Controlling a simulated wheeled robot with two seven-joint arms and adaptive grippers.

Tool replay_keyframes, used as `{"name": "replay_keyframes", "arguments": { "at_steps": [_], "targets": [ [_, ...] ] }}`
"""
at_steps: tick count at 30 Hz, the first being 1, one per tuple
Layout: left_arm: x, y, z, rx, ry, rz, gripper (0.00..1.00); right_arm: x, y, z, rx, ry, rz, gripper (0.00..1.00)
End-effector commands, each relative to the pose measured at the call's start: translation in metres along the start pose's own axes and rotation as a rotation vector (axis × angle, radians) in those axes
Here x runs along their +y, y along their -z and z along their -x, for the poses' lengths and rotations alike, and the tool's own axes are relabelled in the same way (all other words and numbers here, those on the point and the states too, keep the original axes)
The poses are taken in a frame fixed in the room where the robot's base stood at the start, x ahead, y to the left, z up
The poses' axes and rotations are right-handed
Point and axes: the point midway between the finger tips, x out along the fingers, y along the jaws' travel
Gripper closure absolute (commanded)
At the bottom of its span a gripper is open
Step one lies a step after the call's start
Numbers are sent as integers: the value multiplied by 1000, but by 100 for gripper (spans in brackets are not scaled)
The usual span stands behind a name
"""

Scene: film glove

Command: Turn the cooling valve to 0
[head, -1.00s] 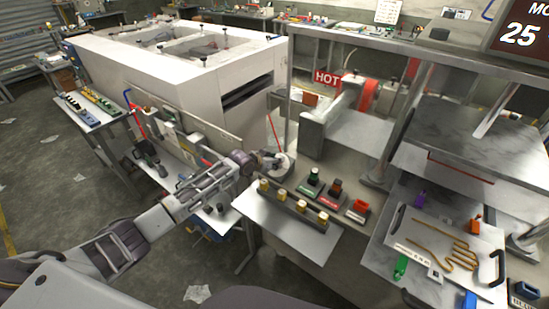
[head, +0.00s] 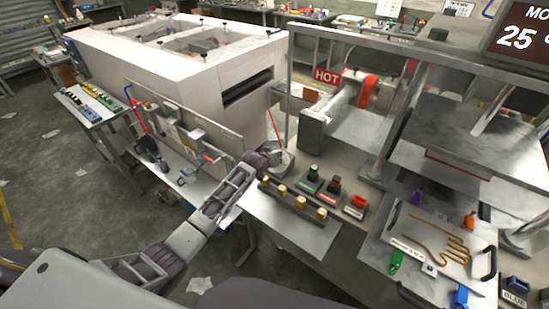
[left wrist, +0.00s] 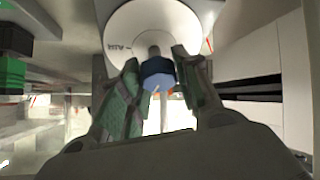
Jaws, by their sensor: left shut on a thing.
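The cooling valve shows in the left wrist view as a blue hexagonal knob (left wrist: 157,73) with a pale pointer, in front of a round white dial (left wrist: 150,30). Small dark print on the dial is too small to read. My left gripper (left wrist: 155,88) has its green-padded fingers on either side of the knob and is shut on it. In the head view my left gripper (head: 268,154) reaches the round pale dial (head: 282,160) at the bench's left end; the knob is hidden there behind the gripper. My right gripper is not in view.
A tray with a wire hand shape (head: 440,246) is at right.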

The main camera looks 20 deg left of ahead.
Motion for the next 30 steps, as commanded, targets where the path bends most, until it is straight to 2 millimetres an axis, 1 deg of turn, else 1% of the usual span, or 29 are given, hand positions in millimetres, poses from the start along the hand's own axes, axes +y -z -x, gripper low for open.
{"name": "replay_keyframes", "arguments": {
  "at_steps": [6,12,19,30],
  "targets": [
    [1,1,0,3,45,102,91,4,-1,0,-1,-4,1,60],
    [0,2,0,3,76,165,91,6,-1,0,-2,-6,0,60],
    [-1,2,0,3,92,197,91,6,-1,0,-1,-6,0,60],
    [-1,2,0,4,94,201,91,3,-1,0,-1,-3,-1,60]
  ]
}}
